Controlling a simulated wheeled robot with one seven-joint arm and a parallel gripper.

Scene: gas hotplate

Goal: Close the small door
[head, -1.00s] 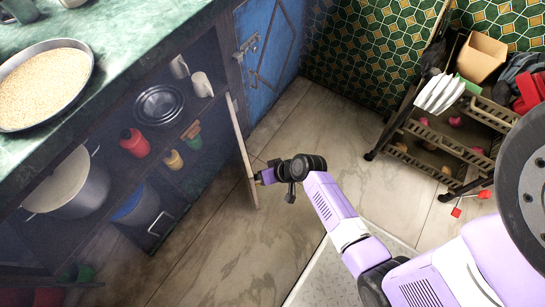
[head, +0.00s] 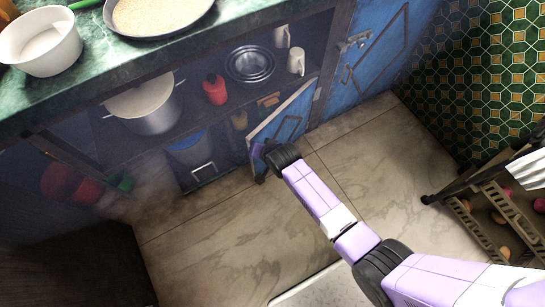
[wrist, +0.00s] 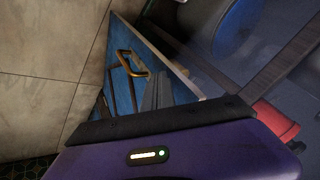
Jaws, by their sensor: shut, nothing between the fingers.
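The small door (head: 290,122) of the low cabinet stands ajar, hinged at its right side. Its blue face and pale top edge show in the head view. In the wrist view the blue door (wrist: 180,92) carries a brass-coloured handle (wrist: 131,63). My gripper (head: 258,165) is at the free left end of the door, on its outer side, partly hidden by my wrist. In the wrist view the fingers (wrist: 158,88) are together and empty, in front of the door face beside the handle. I cannot tell whether they touch the door.
Cabinet shelves hold a large pot (head: 148,108), a red bottle (head: 215,89), dark plates (head: 250,64) and a white mug (head: 296,62). A larger blue door (head: 372,50) is shut at right. A rack (head: 500,215) stands at far right. The floor (head: 215,225) in front is clear.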

